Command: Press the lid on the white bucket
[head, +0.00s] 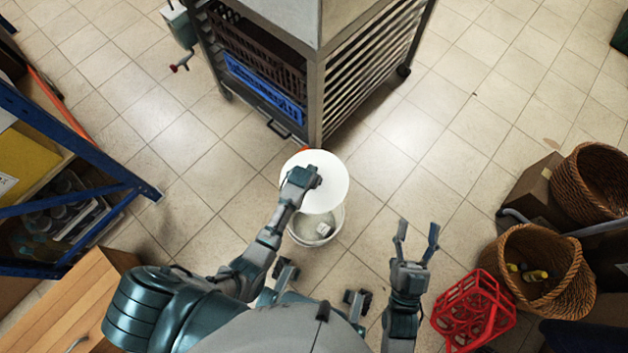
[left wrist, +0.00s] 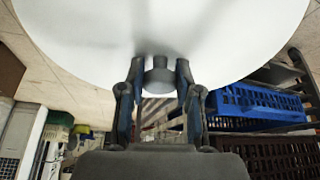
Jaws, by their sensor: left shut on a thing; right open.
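The round white lid (head: 328,190) is in the grip of my left gripper (head: 311,178). In the left wrist view, the fingers (left wrist: 158,85) are shut on the grey knob (left wrist: 158,74) of the lid, whose white face (left wrist: 160,30) fills the upper picture. The white bucket (head: 339,222) stands on the floor, partly hidden under the lid and my left arm. The lid is offset toward the far side, so the near part of the bucket's opening shows, with something greyish inside. My right gripper (head: 417,240) is open and empty, to the right of the bucket.
A metal rack (head: 318,100) with a blue crate (head: 262,86) stands just beyond the lid. A red wire crate (head: 473,310) and wicker baskets (head: 575,290) are at right. A blue shelf frame (head: 75,205) is at left.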

